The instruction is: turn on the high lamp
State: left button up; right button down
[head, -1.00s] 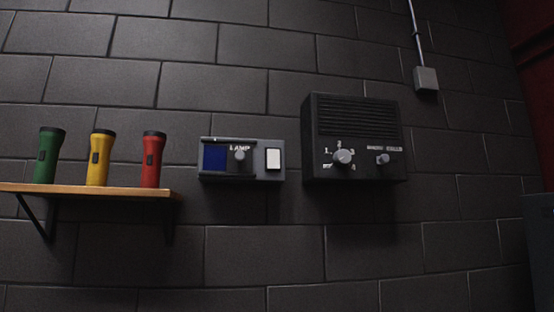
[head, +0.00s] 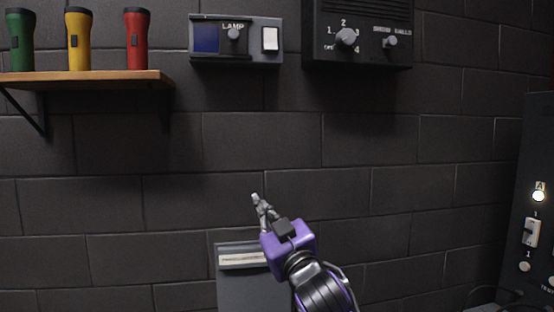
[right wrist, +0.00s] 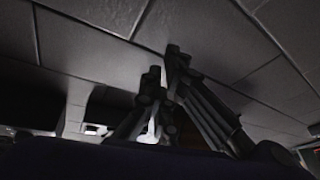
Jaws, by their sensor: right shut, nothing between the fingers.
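A grey box labelled LAMP (head: 276,61) is on the wall in the upper middle of the head view. Which lamp is the high one I cannot tell. My right gripper (head: 256,198) is shut and empty, well below the LAMP box. Its fingers (right wrist: 163,62) also show in the right wrist view. My left gripper is out of view.
A black box (head: 326,18) with a numbered dial (head: 346,38) hangs right of the LAMP box. A grey box (head: 235,275) is below my gripper. The wall between is bare.

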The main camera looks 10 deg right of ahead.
aim_at(277, 37)
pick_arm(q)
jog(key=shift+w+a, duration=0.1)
pick_arm(e)
jog(key=s+d+r+m+t+h, duration=0.1)
jog(key=s+r+m+h, duration=0.1)
jog(key=r, duration=0.8)
jog(key=s+d+r+m+t+h, duration=0.1)
jog(key=s+r, duration=0.4)
jog(key=r, duration=0.6)
jog(key=s+d+r+m+t+h, duration=0.1)
jog(key=s+r+m+t+h, duration=0.1)
jog(key=r, duration=0.8)
jog(key=shift+s+r+m+t+h, duration=0.35)
jog(key=shift+s+m+t, duration=0.15)
jog(key=shift+s+m, duration=0.5)
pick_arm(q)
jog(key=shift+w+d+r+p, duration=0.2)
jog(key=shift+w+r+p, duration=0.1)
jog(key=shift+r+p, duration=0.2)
pick_arm(e)
jog(key=shift+w+f+x, duration=0.3)
jog(key=shift+f+x, duration=0.05)
jog(key=shift+x, duration=1.8)
jog(key=shift+w+f+x, duration=0.25)
jog(key=shift+f+x, duration=0.1)
jog(key=shift+x, duration=1.8)
jog(key=shift+w+f+x, duration=0.3)
jog(key=shift+f+x, duration=0.1)
jog(key=shift+x, duration=1.75)
